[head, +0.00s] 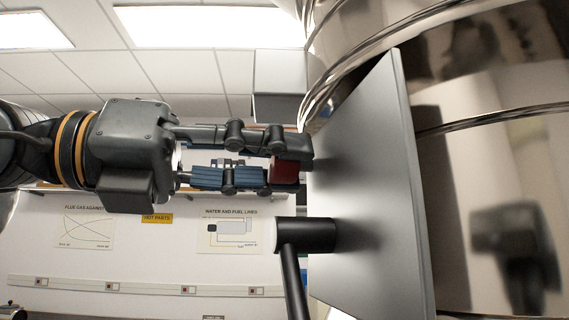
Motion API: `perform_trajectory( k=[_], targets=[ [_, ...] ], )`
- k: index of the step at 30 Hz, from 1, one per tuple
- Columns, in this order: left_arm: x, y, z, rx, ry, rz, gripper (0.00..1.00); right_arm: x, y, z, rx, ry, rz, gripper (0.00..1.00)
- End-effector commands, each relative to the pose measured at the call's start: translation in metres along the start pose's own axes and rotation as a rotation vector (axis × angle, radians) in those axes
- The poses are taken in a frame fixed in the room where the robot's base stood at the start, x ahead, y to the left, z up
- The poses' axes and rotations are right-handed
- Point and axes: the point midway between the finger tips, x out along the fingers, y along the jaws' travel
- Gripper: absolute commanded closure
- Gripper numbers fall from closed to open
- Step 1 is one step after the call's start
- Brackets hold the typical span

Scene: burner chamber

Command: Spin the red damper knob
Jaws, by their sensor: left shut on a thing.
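The red damper knob (285,169) sits at the left face of a grey metal plate (360,185) in the head view. My left gripper (290,162) comes in from the left, level, with its fingers shut on the red knob. One dark finger lies above the knob and the other, partly blue, lies beside and below it. The fingers cover part of the knob, and its join to the plate is hidden. My right gripper is not in view.
A black cylindrical handle (306,235) with a rod running down stands out from the plate just below the knob. A large shiny metal drum (490,160) fills the right side. Posters (85,232) hang on the back wall.

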Motion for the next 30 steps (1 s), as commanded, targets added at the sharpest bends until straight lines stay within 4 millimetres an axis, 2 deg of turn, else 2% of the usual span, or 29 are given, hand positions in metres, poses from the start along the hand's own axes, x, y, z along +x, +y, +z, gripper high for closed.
perform_trajectory(
  k=[2,12,15,26,30],
  targets=[
    [0.0,0.001,-0.003,-0.048,0.003,0.002,1.0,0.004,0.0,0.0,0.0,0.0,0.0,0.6],
    [0.0,0.002,-0.004,-0.567,0.001,0.003,1.0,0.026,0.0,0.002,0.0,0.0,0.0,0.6],
    [0.0,0.002,-0.003,-0.662,0.002,0.004,1.0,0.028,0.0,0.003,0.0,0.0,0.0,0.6],
    [0.001,0.001,-0.002,-0.704,0.004,0.004,1.0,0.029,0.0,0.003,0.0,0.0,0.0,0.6],
    [0.001,0.002,-0.004,-0.859,0.003,0.005,1.0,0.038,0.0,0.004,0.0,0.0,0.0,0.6]
  ],
)
